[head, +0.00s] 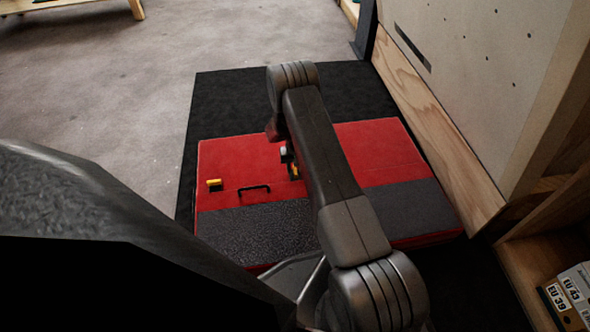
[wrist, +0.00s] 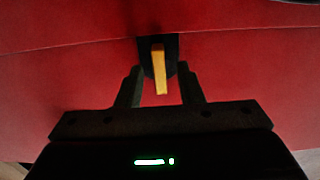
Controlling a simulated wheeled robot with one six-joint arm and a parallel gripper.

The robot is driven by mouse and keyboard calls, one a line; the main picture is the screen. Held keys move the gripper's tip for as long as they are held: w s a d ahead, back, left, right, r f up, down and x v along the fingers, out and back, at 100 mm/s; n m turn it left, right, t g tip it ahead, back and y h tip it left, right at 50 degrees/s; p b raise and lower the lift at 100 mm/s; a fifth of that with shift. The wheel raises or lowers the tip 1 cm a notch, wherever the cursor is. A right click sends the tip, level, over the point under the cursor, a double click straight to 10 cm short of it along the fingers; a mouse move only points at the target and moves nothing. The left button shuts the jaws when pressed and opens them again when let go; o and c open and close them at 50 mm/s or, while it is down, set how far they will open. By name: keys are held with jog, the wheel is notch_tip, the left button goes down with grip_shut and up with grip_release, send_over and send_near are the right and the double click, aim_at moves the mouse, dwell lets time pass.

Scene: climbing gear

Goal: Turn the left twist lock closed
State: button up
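A red crash pad (head: 235,160) lies flat, with a black handle (head: 255,190) on it. One twist lock (head: 215,185), yellow on black, sits left of the handle in the head view. A second yellow lock lever (head: 294,172) shows right of the handle, partly hidden by my arm. My gripper (head: 288,160) is over this second lock. In the wrist view, the yellow lever (wrist: 159,70) on its black base points toward my gripper. My open fingers (wrist: 159,78) stand to either side, with gaps. Whether the tips reach down beside the lever is unclear.
A dark grey strip (head: 265,232) covers the pad's near side. The pad lies on a black mat (head: 230,100). A wooden climbing wall (head: 440,110) and a shelf with shoe boxes (head: 567,295) stand at right. Grey carpet (head: 130,100) at left is clear.

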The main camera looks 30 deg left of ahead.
jog(key=shift+f, duration=0.15)
grip_shut()
dwell(0.4)
jog(key=m, duration=0.4)
jog(key=shift+m, duration=0.4)
jog(key=m, duration=0.4)
jog(key=shift+m, duration=0.3)
jog(key=m, duration=0.4)
jog(key=shift+m, duration=2.2)
